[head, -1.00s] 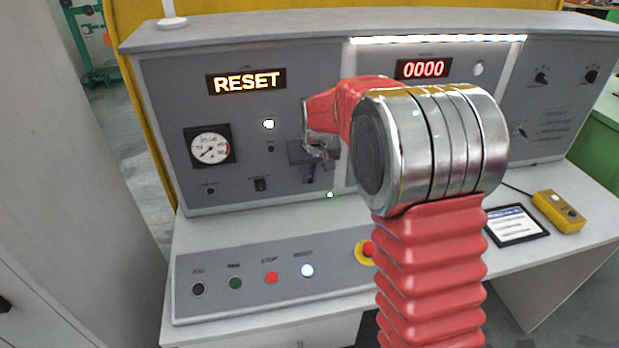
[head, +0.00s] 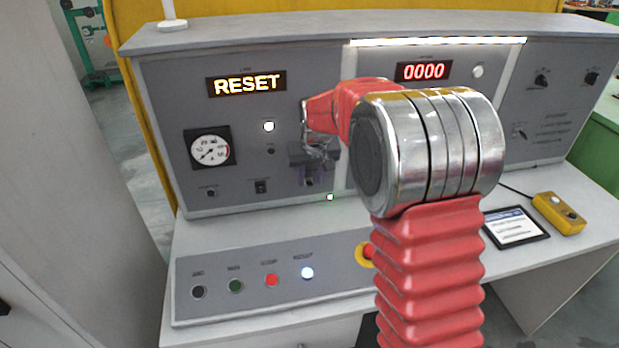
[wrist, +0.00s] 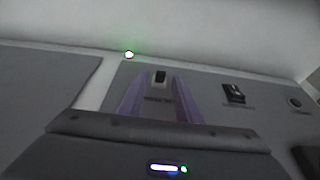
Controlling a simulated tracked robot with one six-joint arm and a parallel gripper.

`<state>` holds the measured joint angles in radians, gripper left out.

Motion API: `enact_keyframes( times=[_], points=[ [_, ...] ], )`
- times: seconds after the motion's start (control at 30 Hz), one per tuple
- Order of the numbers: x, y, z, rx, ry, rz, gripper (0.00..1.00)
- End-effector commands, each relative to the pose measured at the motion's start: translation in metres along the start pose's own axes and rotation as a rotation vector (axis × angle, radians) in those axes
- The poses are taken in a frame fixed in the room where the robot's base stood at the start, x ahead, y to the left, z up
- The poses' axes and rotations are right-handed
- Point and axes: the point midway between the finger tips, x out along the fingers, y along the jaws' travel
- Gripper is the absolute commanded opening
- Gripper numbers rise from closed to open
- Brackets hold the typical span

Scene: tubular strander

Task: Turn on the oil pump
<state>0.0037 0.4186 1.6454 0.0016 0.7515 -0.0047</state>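My gripper (head: 309,180) is in front of the lower part of the grey upright panel, below the RESET display. In the wrist view, its two purple fingers (wrist: 158,100) are apart with nothing held between them. A small black switch (wrist: 160,76) shows between the fingers, with a label too blurred to read. I cannot tell whether the fingers touch it. In the head view my gripper hides this switch. A second black switch (head: 260,186) is left of my gripper; it also shows in the wrist view (wrist: 233,93). No label readably names the oil pump.
A pressure gauge (head: 210,148) and a small knob (head: 211,192) are further left. Below are a row of buttons, with a lit white one (head: 307,273), and a red emergency stop (head: 367,251).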

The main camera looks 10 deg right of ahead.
Motion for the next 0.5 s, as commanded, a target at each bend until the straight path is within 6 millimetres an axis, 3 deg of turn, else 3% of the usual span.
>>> enact_keyframes(
  times=[0.27,0.5],
  points=[
    [-0.014,0.0,0.0,0.0,0.001,0.0,0.31],
    [-0.051,0.0,-0.001,0.0,0.003,0.0,0.31]
  ],
)
